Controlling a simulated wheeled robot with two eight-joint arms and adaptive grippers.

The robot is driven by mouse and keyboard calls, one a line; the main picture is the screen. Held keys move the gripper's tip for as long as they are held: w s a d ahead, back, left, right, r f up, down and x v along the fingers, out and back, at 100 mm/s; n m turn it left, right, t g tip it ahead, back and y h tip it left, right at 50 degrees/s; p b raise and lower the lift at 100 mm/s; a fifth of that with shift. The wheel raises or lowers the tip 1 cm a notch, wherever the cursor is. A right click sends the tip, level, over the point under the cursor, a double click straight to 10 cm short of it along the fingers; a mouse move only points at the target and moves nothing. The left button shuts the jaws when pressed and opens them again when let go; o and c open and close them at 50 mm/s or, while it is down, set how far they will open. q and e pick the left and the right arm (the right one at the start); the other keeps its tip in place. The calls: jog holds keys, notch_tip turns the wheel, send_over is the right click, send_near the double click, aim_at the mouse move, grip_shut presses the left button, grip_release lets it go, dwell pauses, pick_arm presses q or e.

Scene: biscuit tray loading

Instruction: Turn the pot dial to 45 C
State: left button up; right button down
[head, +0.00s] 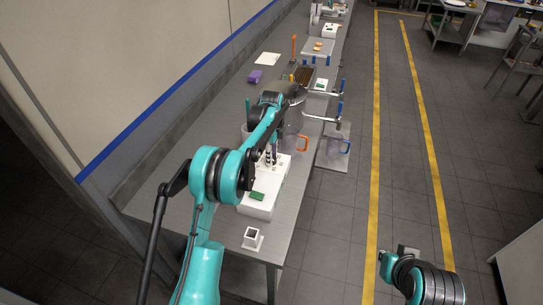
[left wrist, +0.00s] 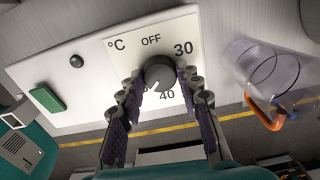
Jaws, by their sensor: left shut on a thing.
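The pot dial (left wrist: 159,72) is a round dark grey knob on a white panel (left wrist: 118,52) marked °C, OFF, 30 and 40. Its pale pointer mark faces down and to the left, beside the 40. Part of my right arm shows at the lower right, with no gripper fingers visible.
A green button (left wrist: 46,97) and a small dark knob (left wrist: 76,61) sit left of the dial. A clear jug with an orange handle (left wrist: 265,112) stands close on the right. The aisle floor is clear.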

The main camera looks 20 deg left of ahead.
pick_arm(q)
jog(key=shift+m, duration=1.2)
jog(key=o, duration=1.2)
jog(key=shift+c, duration=0.2)
jog(key=shift+r, duration=0.1)
notch_tip(320, 180, up, 12)
